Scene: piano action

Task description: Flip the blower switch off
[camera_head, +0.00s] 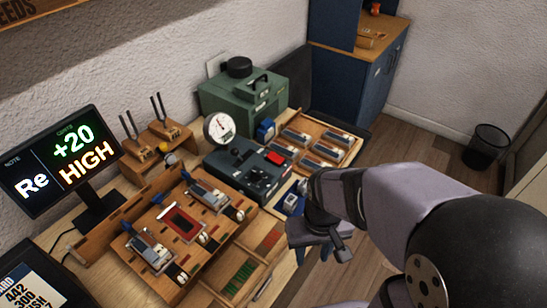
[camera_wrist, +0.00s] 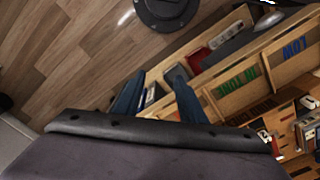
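In the head view, a dark box (camera_head: 246,172) with a round dial gauge (camera_head: 219,127) stands mid-bench. A red rocker (camera_head: 277,157) sits on its top; I see no readable label marking it as the blower switch, and cannot tell its position. My gripper (camera_head: 312,254) points down to the right of the box and nearer the camera, apart from the red rocker. Its two blue fingers are spread with a gap. In the wrist view the fingers of my gripper (camera_wrist: 160,77) also show apart, with nothing clearly held. The rocker is not recognisable there.
A green box (camera_head: 241,95) stands behind the dark box. A wooden tray of blocks (camera_head: 345,160) lies to its right. A wooden rack (camera_head: 150,218) and a display (camera_head: 62,160) reading "+20 HIGH" stand left. The floor at right is open, with a black bin (camera_head: 486,146).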

